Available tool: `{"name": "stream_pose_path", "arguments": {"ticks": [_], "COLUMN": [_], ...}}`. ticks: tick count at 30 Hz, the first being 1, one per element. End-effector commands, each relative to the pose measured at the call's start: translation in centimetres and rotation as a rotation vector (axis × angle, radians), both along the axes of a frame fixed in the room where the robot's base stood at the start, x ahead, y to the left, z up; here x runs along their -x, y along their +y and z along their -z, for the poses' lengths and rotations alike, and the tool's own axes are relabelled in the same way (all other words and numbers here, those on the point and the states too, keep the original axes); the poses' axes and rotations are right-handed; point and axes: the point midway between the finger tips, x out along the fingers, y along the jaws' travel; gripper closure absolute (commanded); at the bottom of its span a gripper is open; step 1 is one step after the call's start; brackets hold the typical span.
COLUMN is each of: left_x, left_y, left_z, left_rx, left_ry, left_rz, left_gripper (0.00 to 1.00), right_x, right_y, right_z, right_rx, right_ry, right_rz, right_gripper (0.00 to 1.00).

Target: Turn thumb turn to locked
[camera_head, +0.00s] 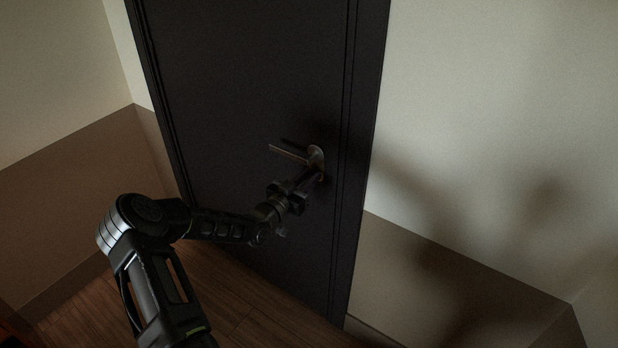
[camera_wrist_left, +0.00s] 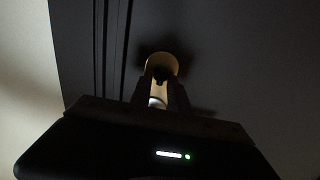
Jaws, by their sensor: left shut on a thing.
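The dark door (camera_head: 240,80) is in front of me, with a lever handle (camera_head: 289,153) near its right edge. The thumb turn is just below the lever, mostly hidden behind my gripper in the head view. In the left wrist view its round, brass-coloured plate (camera_wrist_left: 161,60) shows beyond the fingers. My left gripper (camera_head: 316,180) reaches the door there and is shut on the thumb turn; its two fingers also show in the left wrist view (camera_wrist_left: 161,84). The turn piece between the fingers is dark, so I cannot tell its angle. My right gripper is out of view.
The lever points left, close above my left gripper. A pale wall with a brown lower part (camera_head: 450,265) lies right of the door, with shadows on it. The wood floor (camera_head: 225,290) at the door's foot is clear where visible.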

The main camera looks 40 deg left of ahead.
Motion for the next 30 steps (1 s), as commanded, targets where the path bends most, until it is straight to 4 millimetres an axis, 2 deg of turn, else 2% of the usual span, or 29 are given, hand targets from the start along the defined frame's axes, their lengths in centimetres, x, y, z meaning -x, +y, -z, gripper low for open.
{"name": "stream_pose_path", "arguments": {"ticks": [8,17,23,30], "left_x": [0.0,0.0,-0.1,-0.1], "left_y": [0.0,-0.1,-0.2,-0.4], "left_z": [0.1,0.3,0.5,0.7], "left_rx": [-0.015,-0.127,-0.273,-0.494], "left_ry": [0.0,0.002,0.003,0.004], "left_rz": [0.001,0.001,0.001,0.0], "left_gripper": [1.0,1.0,1.0,1.0], "right_x": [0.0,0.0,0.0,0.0], "right_y": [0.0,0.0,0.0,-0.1], "right_z": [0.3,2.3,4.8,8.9], "right_rx": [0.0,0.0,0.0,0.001], "right_ry": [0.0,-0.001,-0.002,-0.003], "right_rz": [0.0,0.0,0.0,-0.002], "right_gripper": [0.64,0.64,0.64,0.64]}}
